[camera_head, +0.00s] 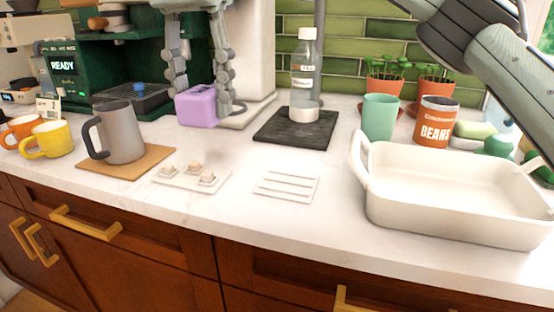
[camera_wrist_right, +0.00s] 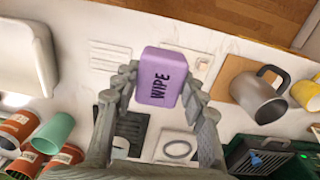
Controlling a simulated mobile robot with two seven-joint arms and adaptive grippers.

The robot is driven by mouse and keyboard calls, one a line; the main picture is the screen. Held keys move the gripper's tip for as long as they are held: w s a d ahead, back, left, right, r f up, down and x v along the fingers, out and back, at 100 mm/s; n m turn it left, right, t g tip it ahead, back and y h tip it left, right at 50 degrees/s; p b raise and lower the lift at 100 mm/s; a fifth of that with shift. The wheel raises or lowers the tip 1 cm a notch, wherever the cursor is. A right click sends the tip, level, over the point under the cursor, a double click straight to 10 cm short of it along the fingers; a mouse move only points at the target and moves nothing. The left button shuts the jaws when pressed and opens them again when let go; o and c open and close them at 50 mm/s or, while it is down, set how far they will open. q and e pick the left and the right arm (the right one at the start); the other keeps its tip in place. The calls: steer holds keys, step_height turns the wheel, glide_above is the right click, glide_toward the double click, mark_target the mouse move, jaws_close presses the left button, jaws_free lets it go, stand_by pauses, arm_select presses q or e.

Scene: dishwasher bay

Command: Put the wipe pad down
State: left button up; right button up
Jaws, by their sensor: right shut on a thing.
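The wipe pad (camera_head: 198,106) is a purple block, and the word WIPE shows on it in the right wrist view (camera_wrist_right: 162,77). My right gripper (camera_head: 205,98) comes down from the top of the head view and is shut on the pad, with one finger on each side. The pad appears to be held above the white counter, behind the small white tray; the exact gap under it is hard to tell. My left gripper is not in view.
A grey pitcher (camera_head: 122,135) on a wooden board stands left. A white ribbed plate (camera_head: 287,184) and a small white tray (camera_head: 165,180) with little pieces lie in front. A dark mat (camera_head: 275,130) with a bottle (camera_head: 305,75) and a large white baking dish (camera_head: 450,215) are right.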

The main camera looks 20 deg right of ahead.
steer(key=d+f, duration=0.2)
steer(key=d, duration=0.1)
steer(key=d+f, duration=0.2)
steer(key=d, duration=0.2)
steer(key=s+d+f, duration=0.1)
steer(key=d+f, duration=0.1)
steer(key=d, duration=0.2)
steer(key=shift+d+f+b, duration=0.2)
steer(key=shift+f+b, duration=0.1)
steer(key=shift+f, duration=0.1)
step_height(320, 180, down, 4)
steer(key=shift+d+r, duration=0.1)
steer(key=shift+r, duration=0.1)
steer(key=shift+f, duration=0.25)
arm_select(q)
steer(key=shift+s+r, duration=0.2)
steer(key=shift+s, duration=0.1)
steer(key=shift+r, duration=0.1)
arm_select(e)
steer(key=shift+f, duration=0.1)
steer(key=o, duration=1)
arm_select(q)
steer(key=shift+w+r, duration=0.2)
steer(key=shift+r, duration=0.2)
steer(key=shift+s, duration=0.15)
